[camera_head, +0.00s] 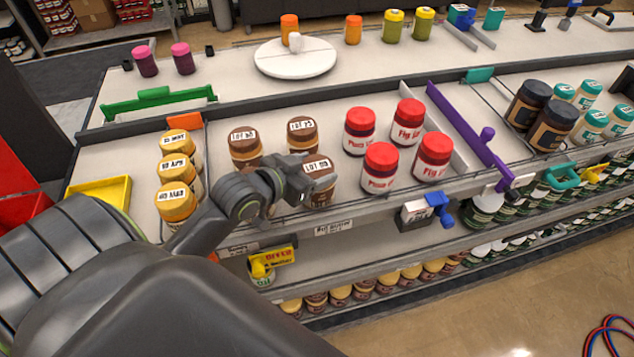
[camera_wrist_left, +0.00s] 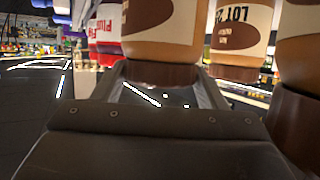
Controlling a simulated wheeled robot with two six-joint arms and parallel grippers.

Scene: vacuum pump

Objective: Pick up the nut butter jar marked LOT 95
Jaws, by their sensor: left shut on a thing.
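Brown nut butter jars with brown lids and white lot labels stand in a group on the shelf in the head view. The front right jar (camera_head: 319,168) has a lid label that seems to start LOT 9; its last digit is unclear. My left gripper (camera_head: 296,178) is shut on this jar from its left side. In the left wrist view the picture is inverted, and the jar's brown lid (camera_wrist_left: 160,73) sits between the fingers. Behind it stand a back right jar (camera_head: 302,131), apparently LOT 25, and a back left jar (camera_head: 244,143). My arm hides part of the group. My right gripper is out of view.
Yellow-lidded jars (camera_head: 176,200) stand to the left and red-lidded jars (camera_head: 381,168) close to the right. A purple divider (camera_head: 458,128) lies farther right. A price rail (camera_head: 375,212) runs along the shelf's front edge. Free shelf shows behind the brown jars.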

